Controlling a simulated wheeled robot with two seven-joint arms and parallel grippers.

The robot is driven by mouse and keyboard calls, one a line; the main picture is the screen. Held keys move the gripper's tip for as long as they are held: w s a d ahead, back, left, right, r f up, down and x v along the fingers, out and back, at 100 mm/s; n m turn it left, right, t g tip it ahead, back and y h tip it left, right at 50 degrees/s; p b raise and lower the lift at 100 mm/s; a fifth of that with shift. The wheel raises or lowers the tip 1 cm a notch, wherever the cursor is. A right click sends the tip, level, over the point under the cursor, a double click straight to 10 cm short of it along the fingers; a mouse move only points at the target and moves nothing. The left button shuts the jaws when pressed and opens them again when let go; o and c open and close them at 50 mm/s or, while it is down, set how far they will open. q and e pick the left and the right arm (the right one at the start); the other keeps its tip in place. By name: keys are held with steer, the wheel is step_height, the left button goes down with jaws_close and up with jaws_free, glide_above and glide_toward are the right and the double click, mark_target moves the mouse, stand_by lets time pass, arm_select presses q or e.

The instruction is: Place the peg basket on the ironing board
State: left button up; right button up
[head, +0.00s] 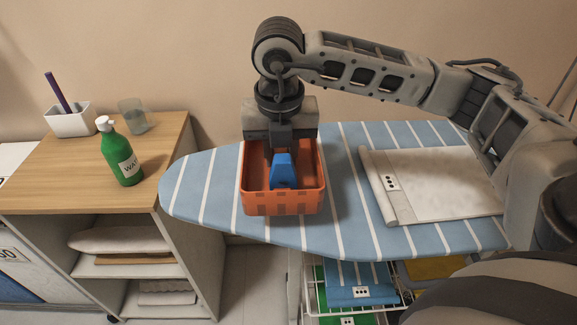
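The orange peg basket (283,203) is on or just above the blue striped ironing board (215,188), over its left half. I cannot tell for sure whether its base touches the cloth. A blue object (284,171) shows inside it. My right gripper (279,153) reaches down from above into the basket, close to the blue object. Its fingertips are partly hidden, so I cannot tell whether it is open or shut on something. My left gripper is not in view.
A folded white cloth (440,185) lies on the board's right half. A wooden-topped shelf unit (70,170) stands left, with a green bottle (122,155), a clear cup (133,116) and a white holder (71,121). A wire rack (310,290) stands below the board.

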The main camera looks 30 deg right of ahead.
steer(key=shift+d+f, duration=0.5)
steer(key=shift+f, duration=0.1)
steer(key=f, duration=0.3)
steer(key=shift+s+d+p, duration=0.1)
steer(key=shift+d+p, duration=0.15)
steer(key=shift+p, duration=0.15)
steer(key=shift+f, duration=0.3)
steer(key=shift+f+b, duration=0.25)
steer(key=shift+b, duration=0.05)
steer(key=o, duration=1)
steer(key=shift+r, duration=0.1)
